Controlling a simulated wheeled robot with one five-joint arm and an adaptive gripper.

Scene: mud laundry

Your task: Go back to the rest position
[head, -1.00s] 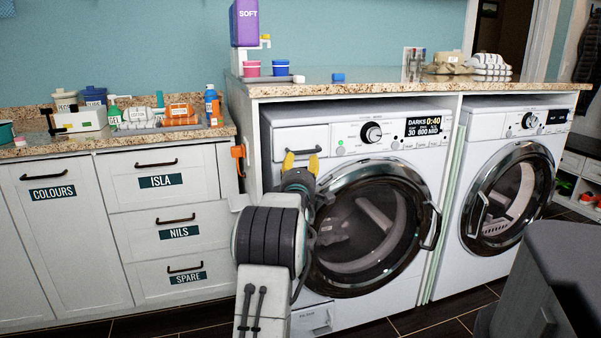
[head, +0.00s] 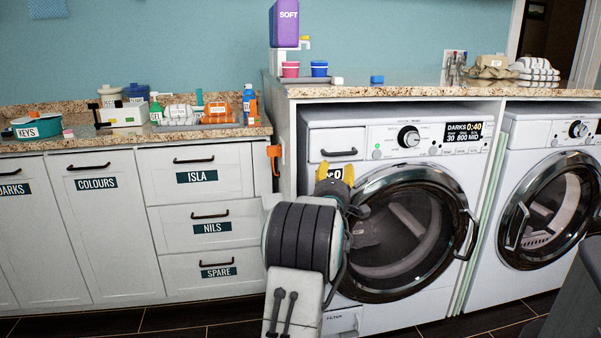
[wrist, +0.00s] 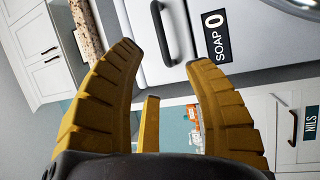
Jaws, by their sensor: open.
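My gripper (head: 336,173) shows in the head view in front of the left washing machine (head: 400,140), near its soap drawer (head: 331,146). In the wrist view my gripper's yellow fingers (wrist: 160,85) stand wide apart with nothing between them. Past the fingertips the wrist view shows the drawer handle (wrist: 165,35) and the label "SOAP 0" (wrist: 210,37). The soap drawer looks shut. Whether the fingers touch the machine I cannot tell, but they appear apart from it.
The granite counter (head: 420,91) above the machine carries a purple SOFT dispenser (head: 285,25), a pink cup (head: 290,69) and a blue cup (head: 319,69). An orange hook (head: 274,158) sticks out left of the machine. A second washer (head: 550,190) stands right. A dark grey object (head: 580,290) is at lower right.

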